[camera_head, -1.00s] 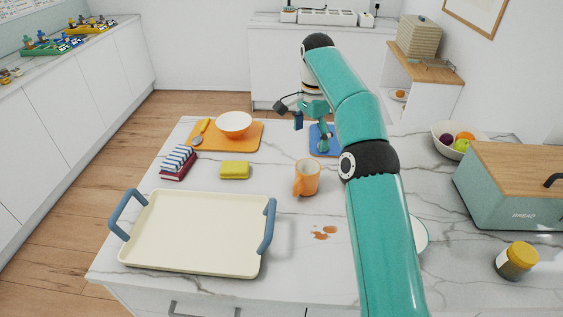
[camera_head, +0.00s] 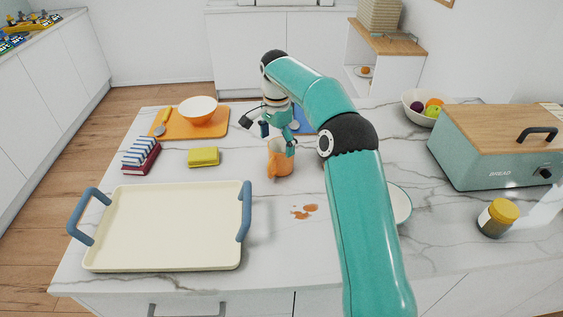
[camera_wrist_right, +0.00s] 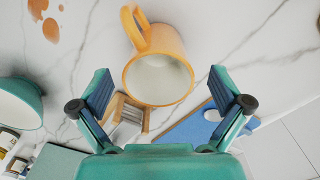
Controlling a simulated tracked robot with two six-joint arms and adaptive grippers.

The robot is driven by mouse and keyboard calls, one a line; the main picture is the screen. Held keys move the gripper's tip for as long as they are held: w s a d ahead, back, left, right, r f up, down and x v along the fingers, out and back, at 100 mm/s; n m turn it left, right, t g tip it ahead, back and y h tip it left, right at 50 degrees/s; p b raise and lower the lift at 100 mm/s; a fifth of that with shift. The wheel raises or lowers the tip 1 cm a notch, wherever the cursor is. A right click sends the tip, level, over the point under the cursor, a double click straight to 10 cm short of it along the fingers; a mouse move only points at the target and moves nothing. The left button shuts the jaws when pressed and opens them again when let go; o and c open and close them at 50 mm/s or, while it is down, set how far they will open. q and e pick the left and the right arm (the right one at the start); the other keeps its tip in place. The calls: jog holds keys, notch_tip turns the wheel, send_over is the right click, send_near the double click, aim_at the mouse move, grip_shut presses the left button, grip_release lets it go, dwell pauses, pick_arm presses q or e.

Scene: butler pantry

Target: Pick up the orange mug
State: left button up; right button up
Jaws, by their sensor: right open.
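The orange mug (camera_head: 279,162) stands upright on the white marble worktop, near the middle of the head view. Its handle points toward the front left. My right gripper (camera_head: 277,139) is open just behind and above the mug, and one finger overlaps its rim in the picture. In the right wrist view the mug (camera_wrist_right: 158,78) shows its open, empty inside and lies just ahead of the gap between the two spread fingers (camera_wrist_right: 160,85). No contact shows. My left gripper is not in view.
A cream tray (camera_head: 165,228) with blue handles lies at the front left. A yellow sponge (camera_head: 203,157) is left of the mug, brown spills (camera_head: 304,211) in front. A blue board (camera_wrist_right: 200,127) is behind it. A bread box (camera_head: 490,150) and jar (camera_head: 497,218) stand right.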

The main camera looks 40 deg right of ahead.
jog(key=f, duration=0.5)
jog(key=shift+s+d+f, duration=0.1)
jog(key=shift+s+d, duration=0.05)
jog(key=shift+d, duration=0.15)
jog(key=c, duration=1.3)
jog(key=shift+c, duration=0.5)
